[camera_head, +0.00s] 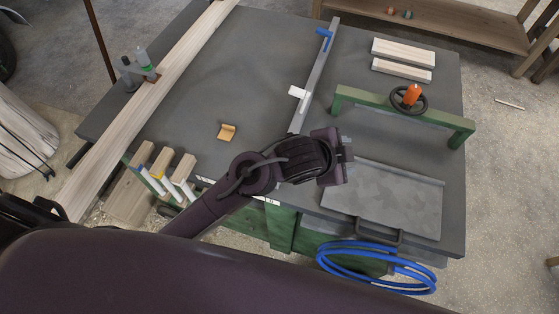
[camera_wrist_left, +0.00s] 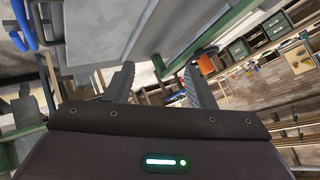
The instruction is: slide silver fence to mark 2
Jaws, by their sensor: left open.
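The silver fence (camera_head: 316,72) is a long narrow bar across the grey table, running from the back edge towards my left gripper. A blue lever (camera_head: 324,35) sits at its far end and a white tag (camera_head: 298,92) on its side. Its near end is hidden behind my left wrist. My left gripper (camera_head: 344,158) is at the near part of the table, pointing right. In the left wrist view its two fingers (camera_wrist_left: 160,85) are apart with nothing between them. Small white labels (camera_head: 272,201) show on the table's front edge; I cannot read a mark 2. My right gripper is not in view.
A grey plate with a black handle (camera_head: 385,200) lies right of the gripper. Behind it stands a green beam (camera_head: 370,98) with a black handwheel (camera_head: 424,103). A blue hose (camera_head: 340,262) hangs in front. A long plank (camera_head: 150,105) lies left. The table's middle is mostly clear.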

